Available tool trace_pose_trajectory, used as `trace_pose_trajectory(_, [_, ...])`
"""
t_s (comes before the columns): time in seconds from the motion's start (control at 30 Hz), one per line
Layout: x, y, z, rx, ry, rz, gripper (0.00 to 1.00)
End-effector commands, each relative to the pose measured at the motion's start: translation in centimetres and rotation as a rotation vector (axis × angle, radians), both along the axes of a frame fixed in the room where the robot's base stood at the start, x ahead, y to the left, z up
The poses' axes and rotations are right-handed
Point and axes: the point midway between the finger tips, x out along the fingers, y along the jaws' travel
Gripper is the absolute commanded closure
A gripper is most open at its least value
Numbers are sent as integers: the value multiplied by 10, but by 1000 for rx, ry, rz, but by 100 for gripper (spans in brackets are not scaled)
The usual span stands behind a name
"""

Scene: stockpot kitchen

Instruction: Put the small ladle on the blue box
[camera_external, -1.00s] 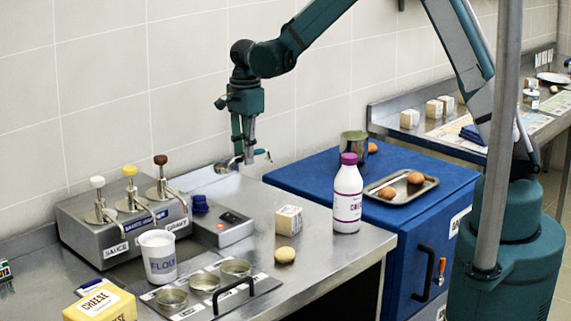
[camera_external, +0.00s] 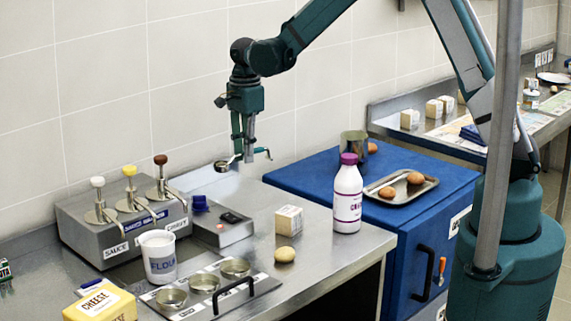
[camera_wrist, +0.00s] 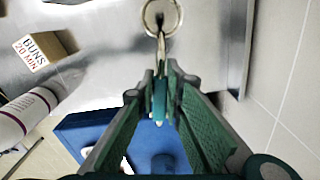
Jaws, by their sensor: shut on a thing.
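The small ladle (camera_external: 222,166) is a metal ladle with a round bowl and a teal handle end. My gripper (camera_external: 243,158) is shut on its handle and holds it above the back of the steel counter, near the wall. In the wrist view, the ladle bowl (camera_wrist: 160,14) points away from my fingers, and my gripper (camera_wrist: 160,90) pinches the handle. The blue box (camera_external: 300,172) stands to the right of my gripper, against the end of the counter. The blue box (camera_wrist: 75,125) also shows below my fingers in the wrist view.
On the blue box are a metal jug (camera_external: 353,146) and a tray (camera_external: 412,196) with two brown eggs. A white bottle (camera_external: 347,200) and a buns carton (camera_external: 289,219) stand on the counter. The box's back left top is clear.

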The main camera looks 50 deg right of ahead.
Motion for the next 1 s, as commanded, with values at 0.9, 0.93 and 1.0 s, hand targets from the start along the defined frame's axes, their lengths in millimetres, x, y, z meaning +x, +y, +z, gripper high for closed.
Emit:
trace_pose_trajectory(0.9, [-5,-120,46,0,0,-213,100])
trace_pose_trajectory(0.93, [-6,-128,46,0,0,-228,100])
trace_pose_trajectory(1.0, [-9,-147,46,0,0,-263,100])
